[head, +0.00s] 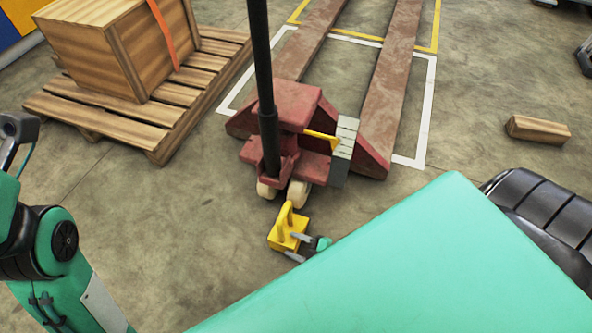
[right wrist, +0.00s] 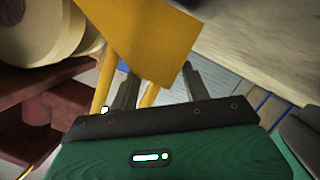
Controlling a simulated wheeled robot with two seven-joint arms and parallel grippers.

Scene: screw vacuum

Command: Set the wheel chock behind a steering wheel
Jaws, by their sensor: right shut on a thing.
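The yellow wheel chock (head: 285,238) is at the floor just in front of the red pallet jack (head: 296,106). It also shows in the right wrist view (right wrist: 155,38). My right gripper (head: 297,246) is shut on the chock, its grey fingers (right wrist: 160,85) on either side of yellow parts. The jack's two pale steering wheels (head: 298,194) sit just beyond the chock, and one shows large in the right wrist view (right wrist: 42,35). I cannot tell whether the chock touches a wheel or rests on the floor. My left gripper is out of view.
A wooden pallet (head: 100,113) with a crate (head: 95,55) stands at the left. A wooden block (head: 538,130) lies on the floor at the right. The jack's dark handle (head: 263,70) rises above the wheels. The floor left of the chock is clear.

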